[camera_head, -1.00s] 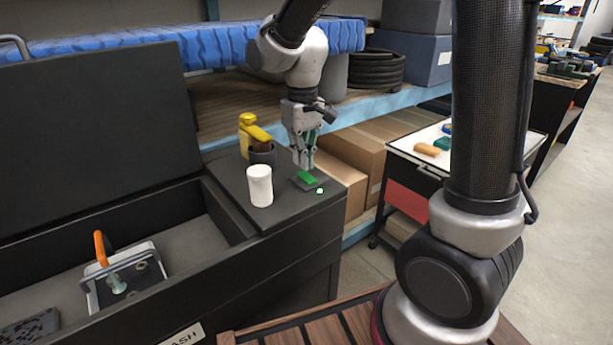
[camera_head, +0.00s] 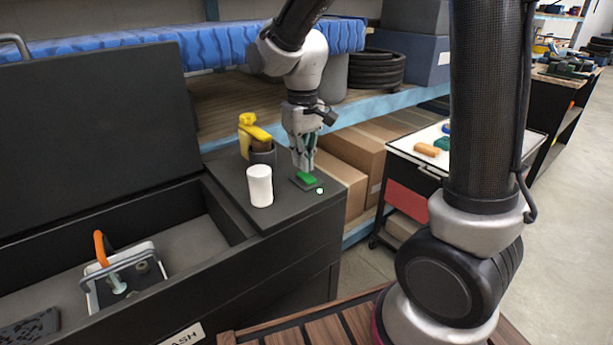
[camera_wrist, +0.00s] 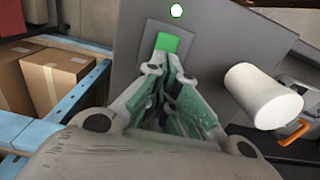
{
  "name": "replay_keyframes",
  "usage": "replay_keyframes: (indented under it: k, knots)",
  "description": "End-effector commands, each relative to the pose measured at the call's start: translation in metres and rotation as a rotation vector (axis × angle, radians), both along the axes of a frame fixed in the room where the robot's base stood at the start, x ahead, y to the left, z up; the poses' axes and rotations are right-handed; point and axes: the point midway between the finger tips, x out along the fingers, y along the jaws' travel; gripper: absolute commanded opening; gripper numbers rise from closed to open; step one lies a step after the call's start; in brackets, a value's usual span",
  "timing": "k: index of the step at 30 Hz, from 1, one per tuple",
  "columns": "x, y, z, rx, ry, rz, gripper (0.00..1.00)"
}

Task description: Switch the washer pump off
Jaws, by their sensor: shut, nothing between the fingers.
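The switch is a green rocker (camera_head: 307,178) on a dark plate (camera_head: 294,183), on the black top at the right end of the washer (camera_head: 290,216). A small round pale-green lamp (camera_head: 319,190) glows beside it. My gripper (camera_head: 303,168) is shut and empty, pointing down at the rocker's far side. In the wrist view the fingertips (camera_wrist: 160,66) overlap the near edge of the green rocker (camera_wrist: 167,42). I cannot tell whether they touch it. The lamp (camera_wrist: 177,10) shows beyond the plate.
A white cup (camera_head: 260,186) stands close left of the switch. The washer lid (camera_head: 95,130) stands open. Shelving with cardboard boxes (camera_head: 352,157) is close behind.

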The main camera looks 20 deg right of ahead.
Motion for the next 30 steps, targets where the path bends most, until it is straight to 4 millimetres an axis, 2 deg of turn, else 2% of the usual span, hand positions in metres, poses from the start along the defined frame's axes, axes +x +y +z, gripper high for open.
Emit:
replay_keyframes:
  k: [30]
  knots:
    - [0.000, 0.000, -0.016, -0.001, 0.002, 0.000, 0.00]
